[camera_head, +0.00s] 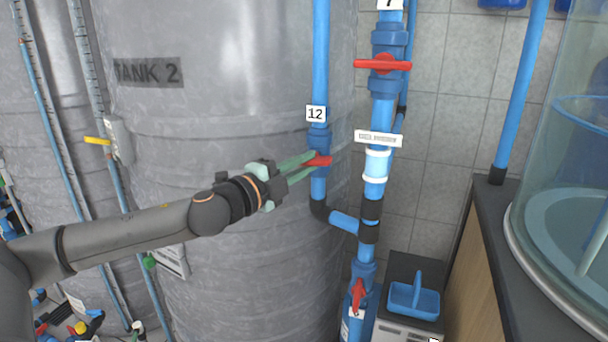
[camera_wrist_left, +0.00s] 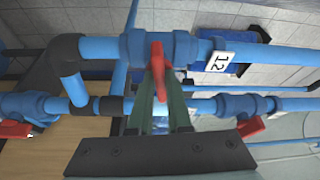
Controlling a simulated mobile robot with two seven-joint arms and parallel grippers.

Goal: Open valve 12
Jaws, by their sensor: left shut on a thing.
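Valve 12 has a blue body (camera_head: 319,138) on a vertical blue pipe in front of the grey tank, under a white label "12" (camera_head: 316,114). Its red handle (camera_head: 321,160) lies crosswise to the pipe. My left gripper (camera_head: 309,164) comes in from the left and is shut on this handle, with its green fingers partly covering it. In the left wrist view, the red handle (camera_wrist_left: 158,58) stands between the fingers of my left gripper (camera_wrist_left: 160,88), across the pipe. The label "12" (camera_wrist_left: 220,62) shows beside the valve. My right gripper is not in view.
A parallel pipe to the right carries an upper red-handled valve (camera_head: 383,64) and a lower one (camera_head: 357,295). The grey tank marked "TANK 2" (camera_head: 230,60) stands close behind my arm. A blue basket (camera_head: 414,298) and a glass vessel (camera_head: 565,190) are at right.

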